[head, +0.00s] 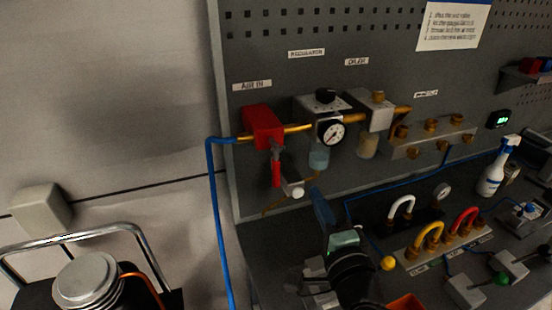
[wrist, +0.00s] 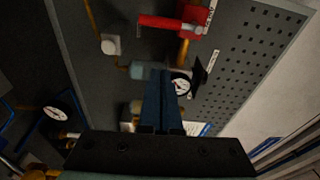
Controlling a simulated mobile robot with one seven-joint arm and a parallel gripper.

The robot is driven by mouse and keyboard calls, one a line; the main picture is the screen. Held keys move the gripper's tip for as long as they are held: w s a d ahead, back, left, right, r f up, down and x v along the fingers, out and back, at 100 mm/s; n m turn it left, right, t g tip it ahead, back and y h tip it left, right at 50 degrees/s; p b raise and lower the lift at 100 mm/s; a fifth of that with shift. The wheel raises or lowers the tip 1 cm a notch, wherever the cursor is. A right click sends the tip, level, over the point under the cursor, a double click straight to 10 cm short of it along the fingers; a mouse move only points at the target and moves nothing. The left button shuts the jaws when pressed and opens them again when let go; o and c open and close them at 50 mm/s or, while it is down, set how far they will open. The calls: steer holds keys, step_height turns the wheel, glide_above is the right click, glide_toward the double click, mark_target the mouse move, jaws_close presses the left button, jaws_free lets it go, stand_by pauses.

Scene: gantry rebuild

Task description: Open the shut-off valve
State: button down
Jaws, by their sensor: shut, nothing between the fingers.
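The shut-off valve (head: 262,127) is a red block on the brass pipe, below a label, at the left of the grey panel. Its red lever (head: 276,172) hangs down, across the line of the pipe. In the wrist view the valve body (wrist: 192,14) is at the top, with the lever (wrist: 158,22) pointing left. My gripper (head: 316,195) is right of and below the lever, apart from it. In the wrist view its dark blue fingers (wrist: 160,75) are together and empty, pointing up towards the lever.
A round gauge (head: 332,133) and regulator (head: 323,102) sit right of the valve. A white knob (head: 297,192) is close to my fingertips in the head view. A blue hose (head: 213,200) runs down the panel's left edge. The bench holds hoses, fittings and a spray bottle (head: 492,172).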

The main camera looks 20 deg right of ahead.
mark_target(276, 167)
steer(key=w+a+f+p, duration=0.1)
steer(key=w+p, duration=0.3)
steer(key=w, duration=0.4)
steer(key=shift+w+a+m, duration=0.3)
steer(key=shift+w+a, duration=0.05)
steer(key=shift+a, duration=0.35)
